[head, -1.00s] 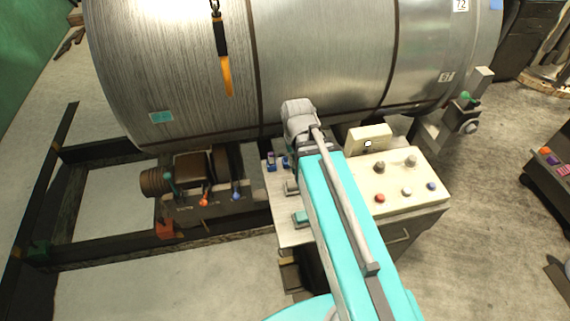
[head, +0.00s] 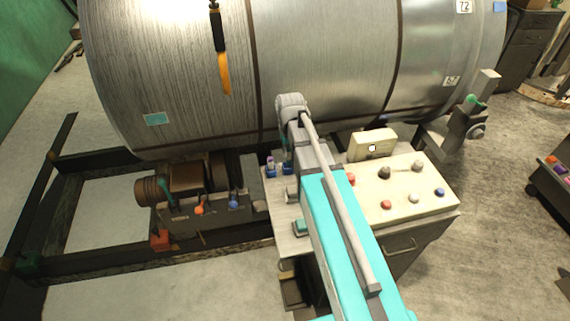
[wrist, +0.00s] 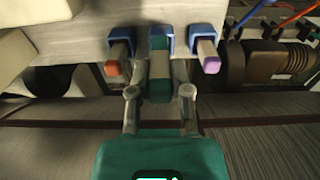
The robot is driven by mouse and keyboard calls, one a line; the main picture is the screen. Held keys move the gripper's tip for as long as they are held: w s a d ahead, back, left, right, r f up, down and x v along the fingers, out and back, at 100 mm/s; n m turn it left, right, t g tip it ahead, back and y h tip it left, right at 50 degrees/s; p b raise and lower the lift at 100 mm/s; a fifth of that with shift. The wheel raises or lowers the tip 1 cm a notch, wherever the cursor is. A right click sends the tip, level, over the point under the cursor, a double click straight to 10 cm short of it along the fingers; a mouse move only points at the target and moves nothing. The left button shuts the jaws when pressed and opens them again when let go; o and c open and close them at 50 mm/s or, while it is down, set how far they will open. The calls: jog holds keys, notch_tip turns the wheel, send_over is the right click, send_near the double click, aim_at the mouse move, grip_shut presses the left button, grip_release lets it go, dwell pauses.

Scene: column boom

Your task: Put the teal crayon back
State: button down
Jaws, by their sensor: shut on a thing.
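In the wrist view my gripper (wrist: 160,72) is shut on the teal crayon (wrist: 160,91), which has a grey band around its middle. The crayon's far end lines up with the middle blue holder (wrist: 166,30) and appears to be at or inside it; I cannot tell how deep it sits. An orange crayon (wrist: 112,67) stands in the left blue holder (wrist: 121,39). A purple crayon (wrist: 208,61) stands in the right blue holder (wrist: 206,32). In the head view the teal crayon (head: 284,139) shows only as a thin strip beside my arm; my fingertips are hidden.
A large metal drum (head: 320,70) lies close behind the holders. The control panel (head: 425,181) with knobs and a raised cream box (head: 373,144) is to the right. A motor (head: 187,180) and coloured levers (head: 233,201) are to the left.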

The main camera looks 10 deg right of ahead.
aim_at(288, 158)
jog(key=shift+w+f+b, duration=0.7)
jog(key=shift+w+f, duration=0.2)
jog(key=shift+f, duration=0.15)
jog(key=shift+f, duration=0.1)
jog(key=shift+w+f+b, duration=0.35)
jog(key=shift+f+b, duration=0.1)
jog(key=shift+b, duration=0.1)
jog(key=shift+f+b, duration=1.45)
jog(key=shift+f, duration=0.15)
jog(key=c, duration=0.6)
grip_release()
jog(key=shift+o, duration=0.2)
jog(key=shift+r, duration=0.3)
notch_tip(288, 158, up, 12)
jog(key=p, duration=1.2)
jog(key=shift+f, duration=0.15)
